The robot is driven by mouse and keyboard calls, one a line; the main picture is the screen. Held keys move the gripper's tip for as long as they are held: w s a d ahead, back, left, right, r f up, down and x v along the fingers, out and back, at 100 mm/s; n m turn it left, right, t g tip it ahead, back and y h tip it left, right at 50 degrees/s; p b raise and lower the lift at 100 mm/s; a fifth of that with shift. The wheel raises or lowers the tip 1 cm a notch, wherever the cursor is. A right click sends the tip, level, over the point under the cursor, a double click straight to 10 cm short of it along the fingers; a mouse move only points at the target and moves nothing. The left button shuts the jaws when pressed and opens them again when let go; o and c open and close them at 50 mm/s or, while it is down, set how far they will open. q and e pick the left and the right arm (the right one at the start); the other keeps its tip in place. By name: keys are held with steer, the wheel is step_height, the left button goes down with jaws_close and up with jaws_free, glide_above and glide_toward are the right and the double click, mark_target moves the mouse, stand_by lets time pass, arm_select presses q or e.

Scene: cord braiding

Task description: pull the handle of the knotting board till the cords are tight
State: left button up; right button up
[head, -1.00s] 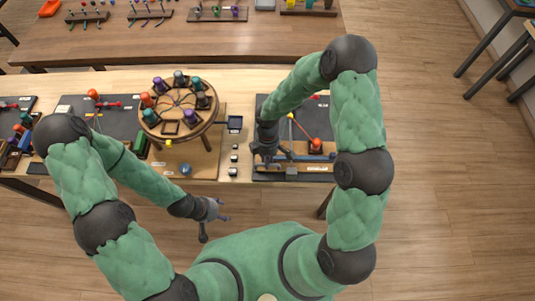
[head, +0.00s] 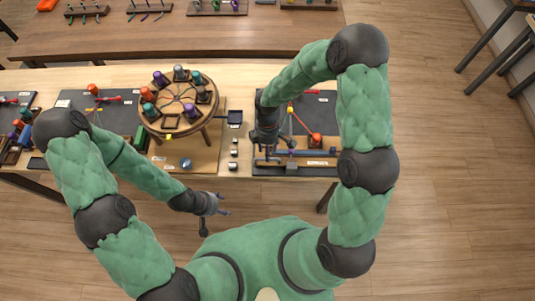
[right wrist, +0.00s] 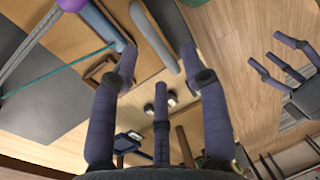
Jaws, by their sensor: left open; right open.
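My left gripper (head: 224,205) is open and empty, in front of the table edge.
A round wooden braiding stand (head: 178,101) with several coloured bobbins stands left of the board. Small pale blocks (head: 234,154) lie between them. Another dark board (head: 117,118) lies further left. A second table (head: 180,40) with racks stands behind.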

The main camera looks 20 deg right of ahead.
step_height(320, 180, up, 8)
steer(key=w, duration=0.1)
steer(key=shift+w+d+r, duration=0.15)
steer(key=shift+w+d, duration=0.05)
steer(key=shift+w, duration=0.05)
stand_by(0.5)
